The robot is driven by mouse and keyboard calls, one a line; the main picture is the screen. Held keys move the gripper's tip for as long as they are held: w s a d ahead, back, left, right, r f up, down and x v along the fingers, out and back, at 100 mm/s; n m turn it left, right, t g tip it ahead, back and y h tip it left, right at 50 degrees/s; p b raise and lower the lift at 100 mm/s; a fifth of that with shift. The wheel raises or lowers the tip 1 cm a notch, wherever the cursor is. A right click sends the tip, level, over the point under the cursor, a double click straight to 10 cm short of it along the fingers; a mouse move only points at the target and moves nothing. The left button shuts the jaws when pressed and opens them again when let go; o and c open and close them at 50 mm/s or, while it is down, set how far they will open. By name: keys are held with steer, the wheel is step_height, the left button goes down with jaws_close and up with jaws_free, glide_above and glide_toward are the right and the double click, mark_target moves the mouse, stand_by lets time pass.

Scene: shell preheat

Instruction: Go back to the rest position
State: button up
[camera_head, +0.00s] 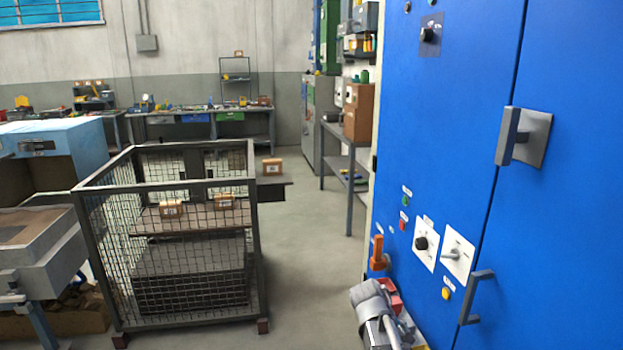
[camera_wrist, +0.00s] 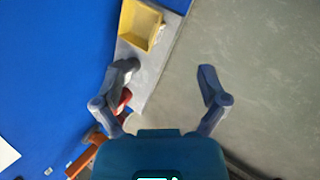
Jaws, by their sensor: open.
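The left finger lies in front of the blue cabinet (camera_wrist: 50,70), across a red part and the edge of a grey plate (camera_wrist: 150,72). I cannot tell whether it touches them. The right finger is over bare floor. In the head view the blue cabinet (camera_head: 575,220) fills the right side. An orange handle (camera_head: 378,252) sits on its front, and it also shows at the lower left of the wrist view (camera_wrist: 85,158).
A yellow box-shaped part (camera_wrist: 140,24) is on the grey plate. A wire mesh cage (camera_head: 252,215) with small brown boxes stands left of centre. A light blue machine (camera_head: 75,150) is at the left. Benches line the back wall. The floor (camera_head: 315,270) between cage and cabinet is clear.

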steer(key=s+a+f+m+y+p, duration=0.1)
steer(key=s+a+m+y, duration=0.55)
steer(key=s, duration=0.25)
step_height(320, 180, up, 16)
steer(key=p, duration=1.6)
steer(key=shift+d, duration=0.45)
steer(key=shift+f+h, duration=0.1)
steer(key=shift+h, duration=0.15)
